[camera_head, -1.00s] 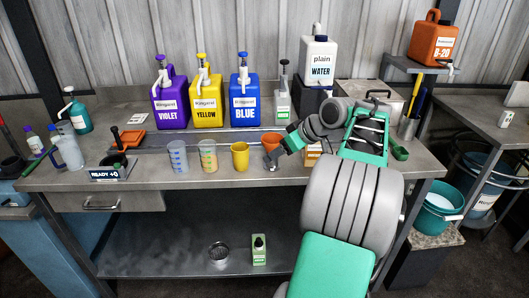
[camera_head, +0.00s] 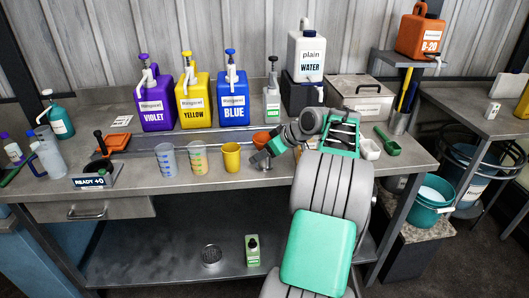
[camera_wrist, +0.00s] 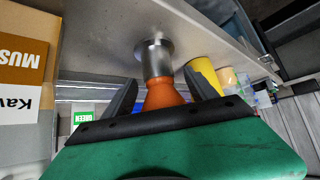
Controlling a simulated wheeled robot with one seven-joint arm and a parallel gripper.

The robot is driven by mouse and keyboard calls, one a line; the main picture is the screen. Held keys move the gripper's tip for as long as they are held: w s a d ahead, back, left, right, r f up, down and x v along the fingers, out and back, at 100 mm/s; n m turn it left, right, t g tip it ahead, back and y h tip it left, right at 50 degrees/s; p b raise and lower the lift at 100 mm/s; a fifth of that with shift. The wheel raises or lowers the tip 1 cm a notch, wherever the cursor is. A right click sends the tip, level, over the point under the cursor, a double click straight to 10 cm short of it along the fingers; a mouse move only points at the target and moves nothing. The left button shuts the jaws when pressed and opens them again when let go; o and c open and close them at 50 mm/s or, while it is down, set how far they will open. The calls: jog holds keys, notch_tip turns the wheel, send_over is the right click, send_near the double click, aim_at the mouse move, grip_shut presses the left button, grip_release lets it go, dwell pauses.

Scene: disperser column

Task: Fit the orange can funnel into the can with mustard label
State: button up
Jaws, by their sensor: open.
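The orange funnel (camera_wrist: 166,96) has a flanged metal neck, which rests on the bench in the wrist view, where the picture is upside down. In the head view its orange cone (camera_head: 261,139) shows behind my gripper (camera_head: 260,157). In the wrist view my gripper (camera_wrist: 160,80) is open, with one finger on each side of the funnel; I cannot tell whether they touch it. A tan, boxy container with a brown label (camera_wrist: 22,60) reading "MUS" stands close by at the left of the wrist view. In the head view my arm hides it.
A yellow cup (camera_head: 231,157) and two clear measuring cups (camera_head: 197,159) stand left of the funnel. Coloured pump jugs (camera_head: 233,100) line the back. A green scoop (camera_head: 388,141) and a white cup (camera_head: 369,149) lie to the right.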

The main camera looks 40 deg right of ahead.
jog(key=shift+c, duration=0.2)
grip_shut()
dwell(0.4)
